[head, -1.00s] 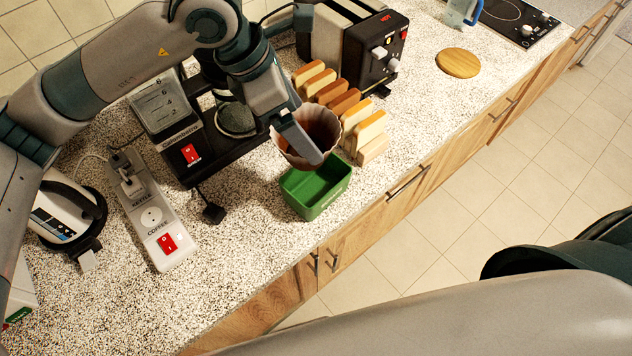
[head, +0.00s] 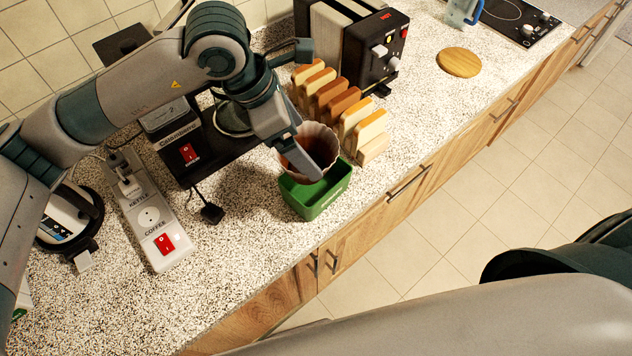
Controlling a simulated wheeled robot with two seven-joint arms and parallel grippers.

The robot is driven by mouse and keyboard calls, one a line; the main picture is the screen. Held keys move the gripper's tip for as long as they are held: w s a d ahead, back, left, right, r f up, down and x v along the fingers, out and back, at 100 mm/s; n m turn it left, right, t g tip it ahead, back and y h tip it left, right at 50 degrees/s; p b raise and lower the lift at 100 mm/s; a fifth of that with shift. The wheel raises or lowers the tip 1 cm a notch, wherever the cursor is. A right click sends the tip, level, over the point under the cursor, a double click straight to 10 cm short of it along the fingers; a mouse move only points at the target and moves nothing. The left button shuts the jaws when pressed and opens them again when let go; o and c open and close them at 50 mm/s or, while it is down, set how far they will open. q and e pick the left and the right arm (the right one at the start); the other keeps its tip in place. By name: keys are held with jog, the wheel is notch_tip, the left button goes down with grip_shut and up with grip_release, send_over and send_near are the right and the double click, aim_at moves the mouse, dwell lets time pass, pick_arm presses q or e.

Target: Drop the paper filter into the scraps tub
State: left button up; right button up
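The paper filter (head: 322,138) is a fluted, pale pinkish cup with brown inside. It hangs upright over the back part of the green scraps tub (head: 318,205), and its lower edge overlaps the tub's rim in the picture. My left gripper (head: 308,165) is shut on the filter's wall, with one finger showing inside the cup. The far finger is hidden. The inside of the tub is partly covered by the filter. Of my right arm, only large links show at the lower right; its gripper is out of the picture.
A rack of toast slices (head: 345,108) stands close behind and right of the tub. The coffee maker (head: 190,150) is to the left, with a power strip (head: 150,215) beside it. A toaster (head: 365,45) stands behind. The counter's front edge runs close to the tub.

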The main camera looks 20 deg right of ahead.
pick_arm(q)
jog(key=shift+o, duration=1.2)
jog(key=shift+r, duration=0.1)
jog(key=b+v, duration=0.6)
jog(key=v, duration=1.1)
jog(key=shift+r, duration=0.1)
